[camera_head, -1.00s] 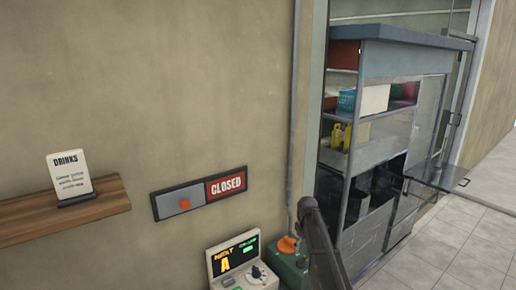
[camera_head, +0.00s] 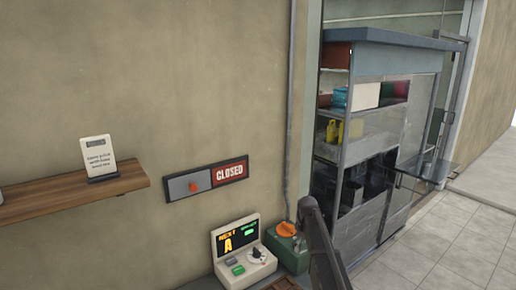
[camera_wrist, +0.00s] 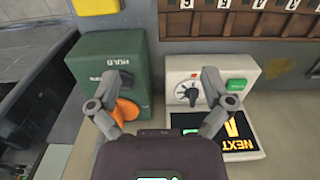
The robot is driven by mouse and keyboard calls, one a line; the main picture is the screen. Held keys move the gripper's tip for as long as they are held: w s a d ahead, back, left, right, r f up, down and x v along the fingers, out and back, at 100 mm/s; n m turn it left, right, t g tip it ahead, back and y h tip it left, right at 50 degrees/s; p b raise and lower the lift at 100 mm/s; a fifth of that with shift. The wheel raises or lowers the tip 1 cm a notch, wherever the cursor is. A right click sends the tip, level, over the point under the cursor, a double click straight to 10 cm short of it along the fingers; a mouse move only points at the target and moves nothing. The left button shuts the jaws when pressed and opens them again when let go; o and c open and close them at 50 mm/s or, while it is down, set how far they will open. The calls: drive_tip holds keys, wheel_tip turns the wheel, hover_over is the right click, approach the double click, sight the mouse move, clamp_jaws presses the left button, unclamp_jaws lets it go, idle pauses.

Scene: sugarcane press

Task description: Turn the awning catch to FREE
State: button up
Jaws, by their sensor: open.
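The awning catch appears to be the green box (camera_head: 285,251) with an orange knob (camera_head: 287,229), low against the wall in the head view. In the wrist view the green box (camera_wrist: 90,62) is at left, with its orange knob (camera_wrist: 126,111) partly hidden behind my gripper's left finger. A label on the box seems to read HOLD. My gripper (camera_wrist: 163,85) is open and empty, its fingers spread across the gap between the green box and the cream unit. The left finger overlaps the knob in the picture; I cannot tell whether it touches.
A cream control unit (camera_head: 245,268) with a dial and a NEXT A display stands beside the green box. A CLOSED sign slider (camera_head: 206,180) is above it. A wooden shelf (camera_head: 70,192) holds a card at left. A glass stall (camera_head: 385,130) stands at right.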

drive_tip(key=s+f+m+b, duration=0.2)
drive_tip(key=s+f+b, duration=0.1)
drive_tip(key=s, duration=0.7)
drive_tip(key=s+f+m+b, duration=0.3)
drive_tip(key=s, duration=0.6)
drive_tip(key=s+f+m+b, duration=0.2)
drive_tip(key=s+f+b, duration=0.2)
drive_tip(key=s, duration=0.6)
drive_tip(key=shift+s+a, duration=0.3)
drive_tip(key=shift+a, duration=0.1)
